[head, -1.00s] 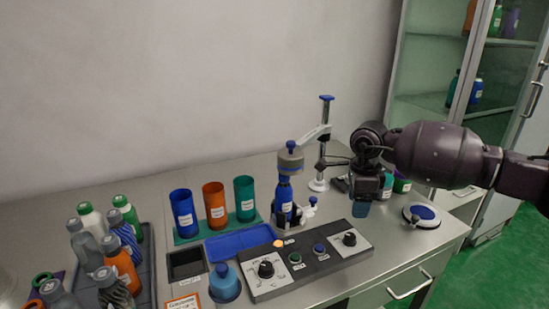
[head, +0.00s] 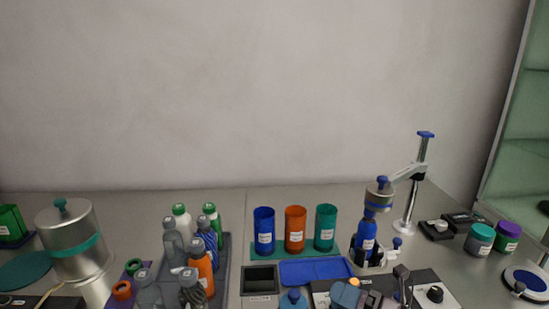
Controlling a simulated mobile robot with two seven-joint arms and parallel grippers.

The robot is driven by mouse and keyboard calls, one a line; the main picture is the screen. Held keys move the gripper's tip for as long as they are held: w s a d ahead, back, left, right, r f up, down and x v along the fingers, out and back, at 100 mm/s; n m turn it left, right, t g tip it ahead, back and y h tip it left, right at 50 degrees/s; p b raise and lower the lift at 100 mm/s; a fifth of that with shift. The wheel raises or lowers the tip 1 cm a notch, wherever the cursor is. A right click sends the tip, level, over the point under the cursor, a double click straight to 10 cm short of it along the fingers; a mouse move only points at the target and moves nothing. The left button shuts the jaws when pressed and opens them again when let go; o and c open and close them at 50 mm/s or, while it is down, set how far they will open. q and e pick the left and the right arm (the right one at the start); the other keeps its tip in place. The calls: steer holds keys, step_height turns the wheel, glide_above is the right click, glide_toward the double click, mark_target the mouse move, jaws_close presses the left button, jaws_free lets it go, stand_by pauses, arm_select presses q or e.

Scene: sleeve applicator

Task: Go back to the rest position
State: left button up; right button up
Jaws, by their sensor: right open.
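My right gripper (head: 385,292) shows only in part at the bottom edge of the head view, in front of the control panel (head: 452,293). It is open, and I see nothing between its fingers. The rest of my right arm is out of the picture. Behind it, a blue bottle (head: 366,236) stands upright in the sleeve applicator, under the grey and blue head (head: 380,194) of the press stand (head: 408,212). My gripper is apart from the bottle as far as I can see. My left gripper is not in view.
Blue, orange and teal cups (head: 296,231) stand on a green base. A tray (head: 225,262) of several bottles is to their left. A metal canister (head: 73,243) stands far left. Grey and purple-lidded jars (head: 507,238) and a round white-blue device (head: 527,284) are at right.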

steer(key=s+d+f+m+t+h, duration=0.2)
steer(key=s+d+f+m+h, duration=0.45)
steer(key=m, duration=0.65)
steer(key=s+d+f+m+t+h, duration=0.25)
steer(key=d+m+h, duration=0.35)
steer(key=m+h, duration=0.5)
steer(key=s+d+f+m+g, duration=0.1)
steer(key=s+f+m+g, duration=0.25)
steer(key=s, duration=0.45)
steer(key=s+d+f+m+g, duration=0.1)
steer(key=s+f+m+g, duration=0.1)
steer(key=s+m+g, duration=0.4)
steer(key=s+d+f+m+g, duration=0.1)
steer(key=s+f+g, duration=0.2)
steer(key=s, duration=0.6)
arm_select(q)
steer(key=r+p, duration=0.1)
steer(key=p, duration=0.1)
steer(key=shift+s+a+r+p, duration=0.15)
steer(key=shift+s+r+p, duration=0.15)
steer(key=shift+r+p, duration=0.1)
arm_select(e)
steer(key=w+f+t+y, duration=0.1)
steer(key=w+f+t, duration=0.3)
steer(key=w+t, duration=0.5)
steer(key=shift+w+a+n+y, duration=0.35)
steer(key=shift+w+a, duration=0.1)
steer(key=shift+w, duration=0.05)
